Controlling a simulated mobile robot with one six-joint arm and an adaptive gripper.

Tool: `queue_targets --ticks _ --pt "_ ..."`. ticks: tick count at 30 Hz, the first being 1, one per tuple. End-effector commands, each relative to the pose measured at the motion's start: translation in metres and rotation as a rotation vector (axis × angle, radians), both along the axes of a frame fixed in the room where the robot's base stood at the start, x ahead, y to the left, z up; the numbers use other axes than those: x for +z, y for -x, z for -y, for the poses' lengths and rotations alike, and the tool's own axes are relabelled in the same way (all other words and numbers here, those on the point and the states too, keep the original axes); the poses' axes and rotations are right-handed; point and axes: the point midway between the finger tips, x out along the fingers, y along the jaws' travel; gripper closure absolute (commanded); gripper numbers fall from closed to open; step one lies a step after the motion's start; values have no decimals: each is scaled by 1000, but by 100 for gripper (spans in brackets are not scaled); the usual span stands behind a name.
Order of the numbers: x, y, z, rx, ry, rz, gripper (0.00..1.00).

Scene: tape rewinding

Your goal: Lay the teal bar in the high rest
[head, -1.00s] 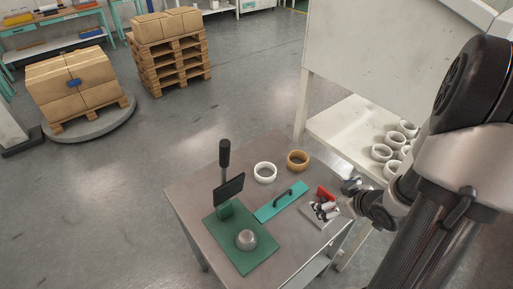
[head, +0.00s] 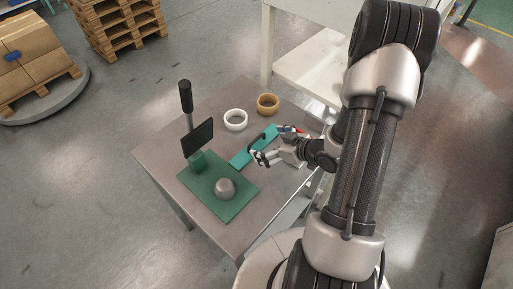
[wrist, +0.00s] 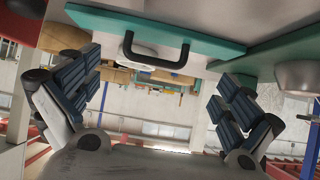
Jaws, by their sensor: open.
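The teal bar (head: 242,159) lies flat on the grey table, with a dark arched handle (head: 262,138) on top. My gripper (head: 262,157) is low over the table beside the bar, at its near right side, and covers part of it. In the wrist view the bar (wrist: 215,45) crosses the top, and its handle (wrist: 155,62) shows between my two spread fingers (wrist: 160,95). The fingers are open, empty and apart from the handle.
A green plate (head: 226,208) with a silver dome (head: 225,188), a green block and a dark panel (head: 198,138) stands left of the bar. A white ring (head: 235,120) and a tan ring (head: 268,103) lie behind it.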

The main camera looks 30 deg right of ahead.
Motion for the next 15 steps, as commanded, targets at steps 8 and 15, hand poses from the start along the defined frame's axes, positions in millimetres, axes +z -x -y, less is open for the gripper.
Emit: queue_targets --ticks 8,15 --pt "-17 -22 -4 3 1 2 1" --pt "-32 -45 -10 1 0 0 1"
